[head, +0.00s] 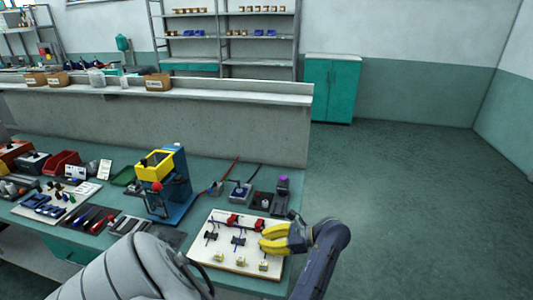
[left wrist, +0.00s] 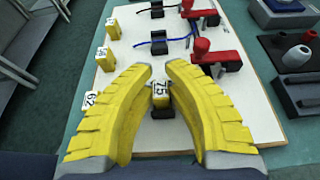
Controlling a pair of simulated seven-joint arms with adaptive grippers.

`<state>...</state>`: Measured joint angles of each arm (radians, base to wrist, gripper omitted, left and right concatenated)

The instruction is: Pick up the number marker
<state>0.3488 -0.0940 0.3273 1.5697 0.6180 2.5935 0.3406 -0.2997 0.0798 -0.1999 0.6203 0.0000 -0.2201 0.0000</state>
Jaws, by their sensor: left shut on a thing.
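The number marker (left wrist: 161,92) is a small yellow block with a white label that seems to read 75. In the left wrist view it is between my left gripper's fingertips (left wrist: 158,82), which are shut on it. A black holder (left wrist: 161,112) shows just below it. In the head view my left gripper (head: 266,240), with yellow fingers, is over the right part of the white board (head: 212,228), and its fingers hide the held marker. Another yellow marker labelled 62 (left wrist: 91,99) is partly hidden by the left finger. My right gripper is not in view.
More yellow markers (left wrist: 105,58) stand along the board's edge. Red valves (left wrist: 204,53) and black holders with blue lines (left wrist: 159,42) are close to the fingers. A blue and yellow machine (head: 172,185) stands left of the board.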

